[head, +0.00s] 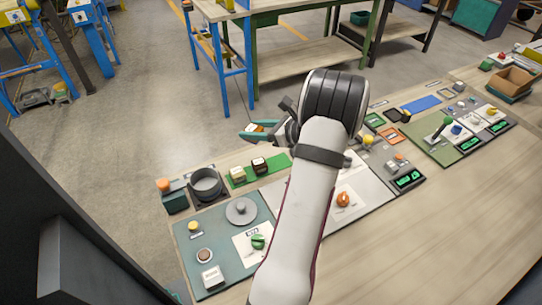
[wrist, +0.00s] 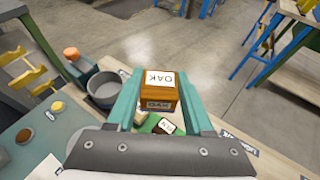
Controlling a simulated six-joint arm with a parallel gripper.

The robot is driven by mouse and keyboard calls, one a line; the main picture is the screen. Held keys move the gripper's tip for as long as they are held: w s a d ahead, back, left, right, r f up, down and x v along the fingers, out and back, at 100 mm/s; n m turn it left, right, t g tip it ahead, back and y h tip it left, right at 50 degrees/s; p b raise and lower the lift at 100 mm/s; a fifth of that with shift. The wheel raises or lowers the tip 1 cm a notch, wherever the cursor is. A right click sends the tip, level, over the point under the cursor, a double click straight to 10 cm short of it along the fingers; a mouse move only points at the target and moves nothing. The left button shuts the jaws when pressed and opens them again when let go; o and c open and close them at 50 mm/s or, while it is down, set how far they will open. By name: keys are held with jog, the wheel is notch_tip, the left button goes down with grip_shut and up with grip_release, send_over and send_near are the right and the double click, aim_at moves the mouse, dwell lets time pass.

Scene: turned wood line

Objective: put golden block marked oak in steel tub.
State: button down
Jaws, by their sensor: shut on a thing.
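The golden-brown block marked OAK (wrist: 161,84) is held between the two teal fingers of my gripper (wrist: 158,95) in the wrist view. Its white OAK labels show on two faces. In the head view my gripper (head: 262,131) is above the far edge of the bench, and the block is only a small orange-brown patch between the fingers. The steel tub (head: 206,184) is a round grey open vessel at the far left of the bench. It also shows left of the block in the wrist view (wrist: 104,90). My gripper is to the right of the tub and apart from it.
A green mat (head: 274,165) with several small labelled blocks lies right of the tub, below my gripper. A dark box with an orange knob (head: 164,185) stands left of the tub. A panel with a grey disc (head: 241,211) lies in front.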

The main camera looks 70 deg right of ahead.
jog(key=s+d+f+m+g+h, duration=0.2)
jog(key=s+f+m+h, duration=0.1)
jog(key=s, duration=0.5)
jog(key=s+d+f+m+g+h, duration=0.1)
jog(key=s+d+f+m+h, duration=0.15)
jog(key=s, duration=0.65)
send_over(280, 161)
jog(key=f, duration=0.6)
jog(key=shift+s+a+f, duration=0.2)
jog(key=shift+s+f, duration=0.1)
jog(key=f, duration=0.4)
jog(key=shift+w+d, duration=0.1)
jog(key=shift+w, duration=0.2)
jog(key=shift+c, duration=1.4)
grip_release()
jog(key=v, duration=1.4)
jog(key=shift+s+f, duration=0.25)
jog(key=shift+s, duration=0.2)
jog(key=shift+o, duration=0.4)
jog(key=shift+s+a+r, duration=0.25)
jog(key=shift+s+a, duration=0.1)
jog(key=shift+a, duration=0.15)
